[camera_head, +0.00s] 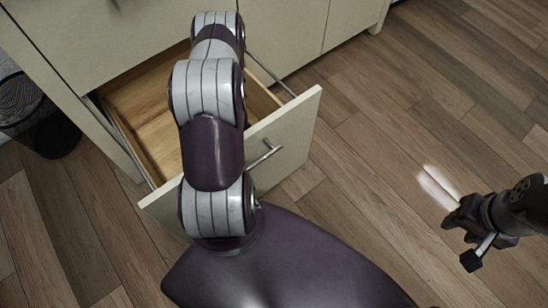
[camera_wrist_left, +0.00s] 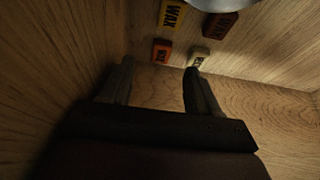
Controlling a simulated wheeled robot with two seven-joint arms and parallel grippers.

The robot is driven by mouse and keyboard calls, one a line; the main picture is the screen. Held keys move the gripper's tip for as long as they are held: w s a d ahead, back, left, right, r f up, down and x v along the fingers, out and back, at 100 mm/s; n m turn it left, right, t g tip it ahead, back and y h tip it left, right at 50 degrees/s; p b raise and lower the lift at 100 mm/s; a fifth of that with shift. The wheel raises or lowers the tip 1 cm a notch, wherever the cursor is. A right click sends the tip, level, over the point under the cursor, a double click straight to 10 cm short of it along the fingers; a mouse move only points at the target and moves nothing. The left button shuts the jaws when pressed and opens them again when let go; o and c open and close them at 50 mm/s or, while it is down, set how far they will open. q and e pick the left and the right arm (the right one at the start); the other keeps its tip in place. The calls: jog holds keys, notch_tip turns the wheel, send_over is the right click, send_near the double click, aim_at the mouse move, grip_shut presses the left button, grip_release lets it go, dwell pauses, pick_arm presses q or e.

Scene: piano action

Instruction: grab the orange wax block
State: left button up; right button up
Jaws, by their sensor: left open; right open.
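The orange wax block (camera_wrist_left: 161,51) shows in the left wrist view, inside the wooden drawer, a little beyond my left fingertips. My left gripper (camera_wrist_left: 159,69) is open and empty, with its two fingers on either side of the block's line in the picture; the block looks ahead of them, not between them. In the head view my left arm reaches over the open drawer (camera_head: 295,137) and its gripper is hidden, as are the blocks. My right gripper (camera_head: 463,240) is open over the floor at the right, away from the drawer.
Beside the orange block are a pale block (camera_wrist_left: 199,58), a yellow block marked WAX (camera_wrist_left: 172,14) and a dark red block (camera_wrist_left: 221,25). A rounded grey object (camera_wrist_left: 222,3) partly covers the top. Drawer walls stand close around. A dark bin (camera_head: 40,125) stands at left.

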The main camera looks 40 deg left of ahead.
pick_arm(q)
jog(key=shift+b+x, duration=0.35)
jog(key=shift+x, duration=0.7)
jog(key=b+x, duration=0.4)
jog(key=shift+w+a+f, duration=0.1)
jog(key=shift+a+f, duration=0.05)
jog(key=shift+f, duration=0.1)
jog(key=shift+w+f, duration=0.2)
jog(key=shift+r, duration=0.2)
jog(key=c, duration=1.1)
pick_arm(e)
notch_tip(320, 180, down, 6)
jog(key=shift+r, duration=0.25)
